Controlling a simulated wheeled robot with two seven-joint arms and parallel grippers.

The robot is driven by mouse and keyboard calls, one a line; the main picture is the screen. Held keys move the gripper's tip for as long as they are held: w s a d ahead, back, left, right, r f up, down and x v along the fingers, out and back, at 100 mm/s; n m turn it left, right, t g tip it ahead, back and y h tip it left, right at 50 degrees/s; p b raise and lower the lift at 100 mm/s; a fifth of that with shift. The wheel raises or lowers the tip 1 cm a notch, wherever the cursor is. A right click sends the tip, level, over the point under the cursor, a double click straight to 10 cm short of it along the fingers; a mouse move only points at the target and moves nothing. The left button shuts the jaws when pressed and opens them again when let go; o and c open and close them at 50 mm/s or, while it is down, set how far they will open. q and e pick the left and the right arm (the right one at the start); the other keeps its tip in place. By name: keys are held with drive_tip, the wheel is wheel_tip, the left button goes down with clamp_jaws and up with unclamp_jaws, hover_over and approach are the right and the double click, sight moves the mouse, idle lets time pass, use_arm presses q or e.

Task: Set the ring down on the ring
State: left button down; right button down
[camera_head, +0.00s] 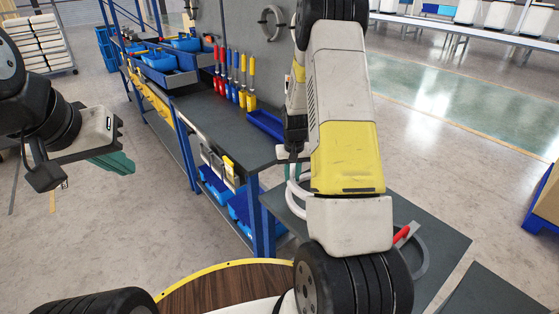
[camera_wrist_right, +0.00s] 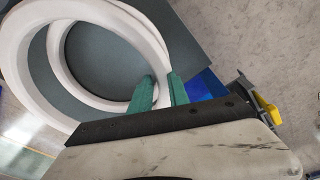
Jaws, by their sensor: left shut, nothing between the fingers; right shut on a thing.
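My right gripper (camera_wrist_right: 160,91) is shut on a white ring (camera_wrist_right: 17,62), its teal fingers clamping the ring's edge in the right wrist view. A second white ring (camera_wrist_right: 57,62) shows through the opening of the held one, farther from the camera over the dark table. The two outlines overlap but are offset. I cannot tell whether they touch. In the head view my right arm hides most of both; a piece of white ring (camera_head: 292,203) shows beside it. My left gripper (camera_head: 122,163) is shut and empty, away from the table at the left.
The dark table (camera_head: 445,250) has a grey curved part with a red handle (camera_head: 401,234) on it, right of my arm. A blue-framed workbench (camera_head: 225,135) with screwdrivers (camera_head: 233,82) and blue bins stands behind. A round wooden top (camera_head: 215,288) is in front.

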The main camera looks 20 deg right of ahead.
drive_tip(key=shift+f, duration=2.95)
drive_tip(key=shift+f, duration=0.1)
drive_tip(key=c, duration=1.2)
unclamp_jaws()
drive_tip(key=shift+o, duration=0.2)
drive_tip(key=r, duration=0.5)
drive_tip(key=s+r, duration=0.1)
drive_tip(key=r, duration=0.2)
drive_tip(key=shift+a+r, duration=0.1)
drive_tip(key=shift+r, duration=3.3)
drive_tip(key=shift+r, duration=0.1)
